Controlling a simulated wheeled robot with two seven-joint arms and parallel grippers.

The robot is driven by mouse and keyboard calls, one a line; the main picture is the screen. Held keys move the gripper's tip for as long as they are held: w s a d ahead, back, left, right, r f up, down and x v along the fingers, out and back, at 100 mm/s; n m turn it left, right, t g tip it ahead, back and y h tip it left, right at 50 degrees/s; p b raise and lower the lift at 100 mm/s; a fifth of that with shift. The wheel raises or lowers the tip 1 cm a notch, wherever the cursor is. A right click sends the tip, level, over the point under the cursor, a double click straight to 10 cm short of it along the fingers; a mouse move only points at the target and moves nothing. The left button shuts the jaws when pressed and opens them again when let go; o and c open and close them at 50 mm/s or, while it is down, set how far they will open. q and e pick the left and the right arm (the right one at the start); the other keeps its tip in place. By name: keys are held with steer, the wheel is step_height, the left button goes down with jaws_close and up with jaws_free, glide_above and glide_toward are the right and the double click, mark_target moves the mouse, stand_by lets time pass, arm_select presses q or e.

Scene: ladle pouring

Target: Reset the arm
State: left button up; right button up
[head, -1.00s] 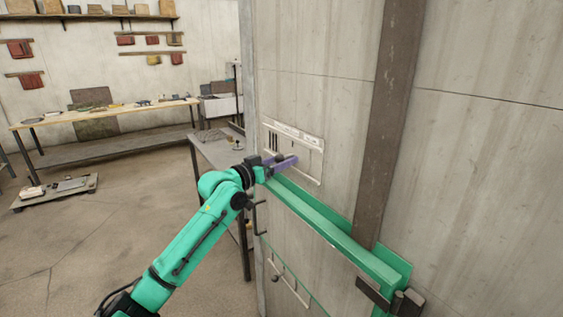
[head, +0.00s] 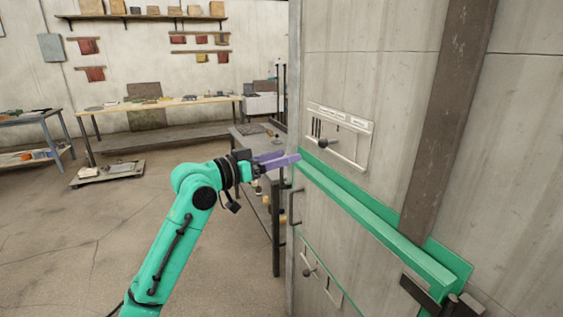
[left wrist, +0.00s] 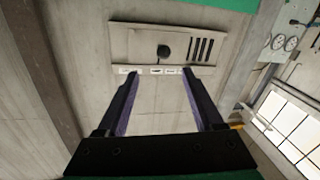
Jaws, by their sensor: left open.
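My left gripper (head: 293,157) is in the middle of the head view, at the end of a green arm. Its two purple fingers point right, toward the wall panel. In the left wrist view the fingers (left wrist: 158,80) are spread apart with nothing between them. Beyond them is a slotted metal plate (left wrist: 165,45) with a dark round knob (left wrist: 163,51). The same plate (head: 350,155) and knob (head: 329,146) show in the head view, just right of the fingertips. My right gripper is in neither view.
A green horizontal rail (head: 375,222) crosses the concrete panel below the plate. A brown vertical beam (head: 450,110) stands at the right. A grey bench (head: 248,140) is behind the gripper; a wooden workbench (head: 165,103) stands farther back.

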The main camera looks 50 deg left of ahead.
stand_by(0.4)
arm_select(q)
steer(key=a+f+n+g+y, duration=0.2)
steer(key=a+f, duration=0.1)
steer(key=f, duration=0.8)
steer(key=a+f+n+g+y, duration=0.15)
steer(key=a+f, duration=0.25)
steer(key=f, duration=0.8)
steer(key=a+f+n+g+y, duration=0.1)
steer(key=a+f+n+g, duration=0.15)
steer(key=f, duration=0.85)
steer(key=s+d+f+m+g, duration=0.15)
steer(key=s+d+f, duration=0.3)
steer(key=f, duration=0.65)
steer(key=s+d+f+m+g+h, duration=0.1)
steer(key=s+d+f+g, duration=0.4)
steer(key=f, duration=0.6)
steer(key=s+d+f+m+g, duration=0.1)
steer(key=s+d+f, duration=0.3)
steer(key=s+f, duration=0.5)
steer(key=s+d+f+m+g+h, duration=0.1)
steer(key=s+d+f+m+g, duration=0.2)
steer(key=s+d+f+m, duration=0.3)
steer(key=s+d+f, duration=0.5)
steer(key=s+d, duration=0.2)
steer(key=d, duration=0.2)
steer(key=shift+s+h, duration=0.35)
steer(key=shift+s, duration=0.05)
steer(key=shift+f+g, duration=0.1)
steer(key=shift+g, duration=0.15)
